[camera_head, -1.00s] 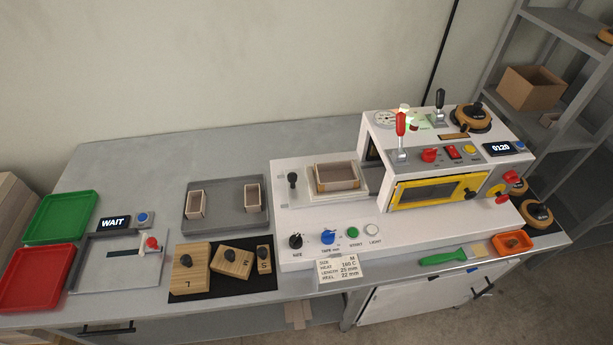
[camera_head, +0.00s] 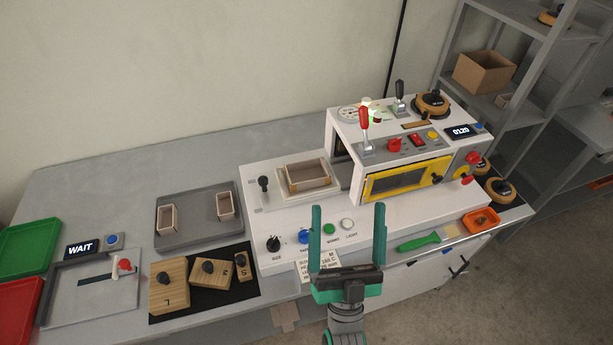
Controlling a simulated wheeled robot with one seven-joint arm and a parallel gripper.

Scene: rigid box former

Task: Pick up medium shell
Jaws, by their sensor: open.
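An open tan box shell (camera_head: 309,184) sits in the former's white seat, left of the yellow-framed oven. Two smaller open shells, a left one (camera_head: 172,221) and a right one (camera_head: 227,207), stand in the grey tray (camera_head: 198,232). No size marks on the shells can be read; the card shows M. My gripper (camera_head: 348,206) is open and empty, its green fingers pointing up in the picture in front of the former. It is right of and nearer than the seated shell, apart from all shells, and covers part of the card.
Wooden blocks with black knobs, the largest marked L (camera_head: 171,288), lie on a black mat. Levers and knobs stick up from the former (camera_head: 400,213). A green brush (camera_head: 418,242) and orange tray (camera_head: 481,221) lie at the right front. Grey bench behind the grey tray is clear.

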